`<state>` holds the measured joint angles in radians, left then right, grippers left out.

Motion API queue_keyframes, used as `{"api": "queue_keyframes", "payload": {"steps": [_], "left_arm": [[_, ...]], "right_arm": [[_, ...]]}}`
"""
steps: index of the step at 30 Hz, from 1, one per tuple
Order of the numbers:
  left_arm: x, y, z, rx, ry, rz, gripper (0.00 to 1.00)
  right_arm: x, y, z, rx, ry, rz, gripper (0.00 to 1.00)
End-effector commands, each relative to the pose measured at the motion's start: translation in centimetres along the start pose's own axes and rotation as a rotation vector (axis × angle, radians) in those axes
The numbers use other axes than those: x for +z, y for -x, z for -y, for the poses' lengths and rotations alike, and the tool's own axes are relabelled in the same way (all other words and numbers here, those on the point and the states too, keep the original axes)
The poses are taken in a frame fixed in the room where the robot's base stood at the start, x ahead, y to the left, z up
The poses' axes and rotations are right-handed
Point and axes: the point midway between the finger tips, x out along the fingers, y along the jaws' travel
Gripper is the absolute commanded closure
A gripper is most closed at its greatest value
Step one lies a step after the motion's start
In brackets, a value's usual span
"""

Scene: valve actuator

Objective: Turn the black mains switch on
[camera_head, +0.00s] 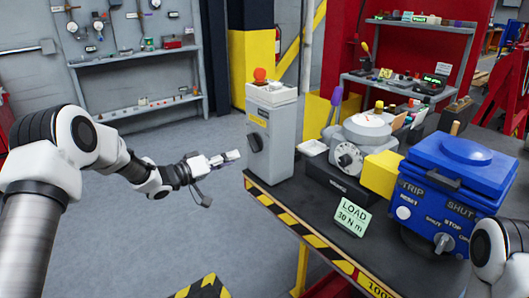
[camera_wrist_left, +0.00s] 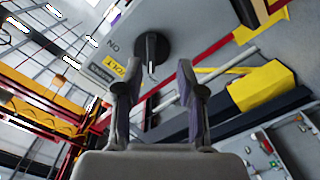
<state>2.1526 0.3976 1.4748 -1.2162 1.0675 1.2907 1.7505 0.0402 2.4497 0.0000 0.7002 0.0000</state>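The black mains switch (camera_head: 255,142) is a round knob with a raised handle on the side of a grey box (camera_head: 281,135) at the table's far left corner. In the left wrist view the switch (camera_wrist_left: 151,48) shows ahead, with the letters ON beside it on the grey panel. My left gripper (camera_head: 232,160) is to the left of the box, apart from the switch. In the left wrist view its two fingers (camera_wrist_left: 158,68) stand apart with nothing between them, and the switch lies just beyond the tips. My right gripper is out of view.
An orange-red knob (camera_head: 260,74) sits on top of the grey box. A grey dial unit (camera_head: 350,160), a yellow block (camera_head: 381,174), a LOAD 30 Nm sign (camera_head: 351,216) and a blue actuator (camera_head: 455,180) stand further right on the table.

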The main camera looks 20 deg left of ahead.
Motion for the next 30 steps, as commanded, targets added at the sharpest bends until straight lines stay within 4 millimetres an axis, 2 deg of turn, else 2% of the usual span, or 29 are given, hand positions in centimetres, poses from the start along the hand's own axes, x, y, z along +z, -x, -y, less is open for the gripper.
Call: {"api": "queue_keyframes", "payload": {"steps": [1,5,12,16,25,26,28,29,30], "left_arm": [[-0.7,0.3,-0.1,0.007,-0.006,-0.018,0.61],[-1.4,-0.5,-0.8,0.013,-0.015,-0.025,0.61],[-1.4,-5.0,-0.9,0.014,-0.015,-0.022,0.61],[-1.4,-6.9,-0.8,0.012,-0.014,-0.023,0.61],[-1.5,-7.6,-0.9,0.012,-0.011,-0.025,0.61],[-1.5,-7.6,-0.9,0.012,-0.011,-0.025,0.69],[-1.5,-7.6,-0.8,0.012,-0.011,-0.025,0.93],[-1.5,-7.6,-0.8,0.011,-0.011,-0.025,1.00],[-1.5,-7.6,-0.8,0.011,-0.011,-0.025,1.00]], "right_arm": [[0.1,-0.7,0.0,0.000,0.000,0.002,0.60],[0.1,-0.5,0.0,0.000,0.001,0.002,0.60],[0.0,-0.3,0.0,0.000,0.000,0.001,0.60],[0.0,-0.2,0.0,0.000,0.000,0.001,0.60],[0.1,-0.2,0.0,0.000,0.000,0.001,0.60],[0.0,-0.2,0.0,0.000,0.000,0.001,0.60],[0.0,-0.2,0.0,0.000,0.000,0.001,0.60],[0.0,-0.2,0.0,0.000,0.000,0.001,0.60],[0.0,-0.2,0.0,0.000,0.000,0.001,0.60]]}}
